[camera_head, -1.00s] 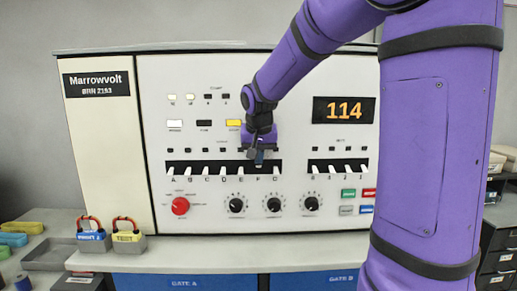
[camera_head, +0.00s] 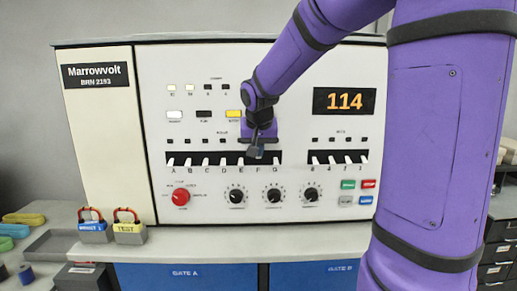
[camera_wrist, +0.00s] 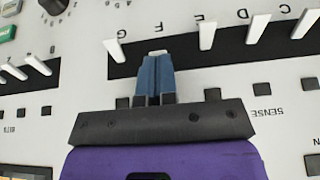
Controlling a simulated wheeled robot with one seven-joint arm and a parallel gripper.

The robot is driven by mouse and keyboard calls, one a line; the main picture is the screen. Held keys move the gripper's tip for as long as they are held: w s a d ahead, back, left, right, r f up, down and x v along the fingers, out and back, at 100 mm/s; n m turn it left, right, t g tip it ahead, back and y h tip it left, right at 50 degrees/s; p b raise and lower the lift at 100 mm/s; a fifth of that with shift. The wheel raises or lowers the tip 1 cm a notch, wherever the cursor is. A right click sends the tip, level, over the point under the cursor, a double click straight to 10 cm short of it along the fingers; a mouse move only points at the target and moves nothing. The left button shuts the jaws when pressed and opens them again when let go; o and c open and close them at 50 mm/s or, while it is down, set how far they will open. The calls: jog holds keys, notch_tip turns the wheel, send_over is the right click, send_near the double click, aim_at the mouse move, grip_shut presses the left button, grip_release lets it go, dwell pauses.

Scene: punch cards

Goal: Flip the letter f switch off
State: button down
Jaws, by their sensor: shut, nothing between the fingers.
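The letter switches are a row of white levers in a black slot on the panel, marked A to G. The F label (camera_head: 257,170) sits just below my gripper (camera_head: 257,153). In the wrist view, which shows the panel upside down, my gripper (camera_wrist: 155,62) is shut, with blue fingers together at the slot. A small white end of the F switch (camera_wrist: 158,52) shows just past the fingertips; the fingers hide the rest, so its position and any contact are unclear. The G switch (camera_wrist: 115,51) and E switch (camera_wrist: 207,34) stand on either side, apart from the fingers.
A second switch row (camera_head: 337,158) is to the right, below the orange 114 display (camera_head: 344,101). A red knob (camera_head: 181,197) and black knobs (camera_head: 236,196) lie below the slot. Two padlocks (camera_head: 127,226) stand on the grey bench at left.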

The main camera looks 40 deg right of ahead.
jog(key=shift+s+a+f+t+h, duration=0.15)
jog(key=shift+f+t+h, duration=0.1)
jog(key=shift+t, duration=0.15)
jog(key=shift+s+a+f+t+h, duration=0.15)
jog(key=shift+t+h, duration=0.1)
jog(key=shift+t, duration=0.15)
dwell(0.4)
jog(key=shift+s+a+f, duration=0.1)
jog(key=shift+s+f, duration=0.1)
jog(key=shift+f, duration=0.25)
jog(key=shift+s+a+f, duration=0.1)
jog(key=shift+s+f, duration=0.1)
jog(key=shift+f, duration=0.25)
dwell(0.8)
jog(key=shift+r, duration=0.15)
jog(key=shift+r, duration=0.7)
jog(key=shift+s, duration=0.1)
